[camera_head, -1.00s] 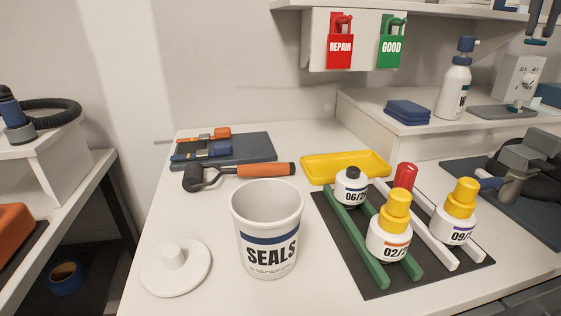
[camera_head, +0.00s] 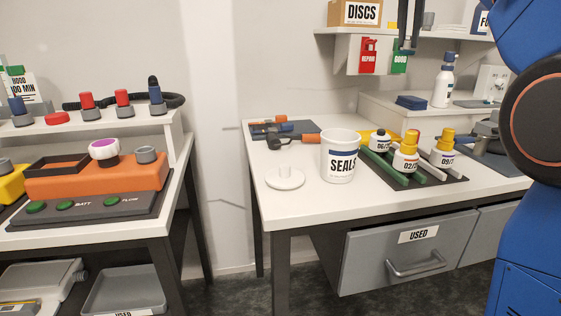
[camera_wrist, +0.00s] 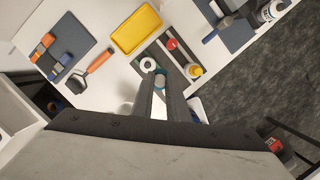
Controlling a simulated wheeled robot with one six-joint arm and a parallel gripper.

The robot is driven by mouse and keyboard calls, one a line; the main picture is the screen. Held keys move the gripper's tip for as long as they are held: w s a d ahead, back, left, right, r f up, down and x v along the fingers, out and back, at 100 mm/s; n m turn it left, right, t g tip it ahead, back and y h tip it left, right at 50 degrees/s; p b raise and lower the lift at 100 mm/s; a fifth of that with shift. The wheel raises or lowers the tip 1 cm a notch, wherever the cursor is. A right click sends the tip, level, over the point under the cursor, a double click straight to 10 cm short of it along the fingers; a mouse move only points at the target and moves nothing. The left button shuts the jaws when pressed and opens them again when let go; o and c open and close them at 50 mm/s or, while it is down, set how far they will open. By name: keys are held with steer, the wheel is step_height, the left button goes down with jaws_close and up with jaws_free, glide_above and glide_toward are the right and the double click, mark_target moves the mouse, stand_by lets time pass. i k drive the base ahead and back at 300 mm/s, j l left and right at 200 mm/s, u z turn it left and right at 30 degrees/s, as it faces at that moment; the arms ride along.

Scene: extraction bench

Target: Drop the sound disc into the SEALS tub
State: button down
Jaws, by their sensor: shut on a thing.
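The SEALS tub (camera_head: 340,160) is white with a blue band and stands upright and open on the right bench. Its round white lid (camera_head: 285,179) lies beside it to the left. In the wrist view, a white patch at the left of my fingers may be the tub, mostly hidden. My gripper (camera_head: 408,45) hangs high above the bench, up and to the right of the tub.
Bottles with yellow caps (camera_head: 405,150) stand on a dark rack right of the tub. Shelves and hanging REPAIR (camera_head: 368,57) and GOOD tags are near my gripper. The left bench holds an orange tester (camera_head: 95,183).

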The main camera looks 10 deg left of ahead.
mark_target(341, 173)
steer(key=i+l+u, duration=0.15)
steer(key=u, duration=0.2)
steer(key=i+l+u, duration=0.1)
steer(key=l+u, duration=0.3)
steer(key=i+l+u, duration=0.1)
steer(key=u, duration=0.25)
steer(key=i+l, duration=0.1)
steer(key=l, duration=0.45)
steer(key=k+l, duration=0.15)
steer(key=k, duration=0.2)
steer(key=k+l+u, duration=0.1)
steer(key=k, duration=0.25)
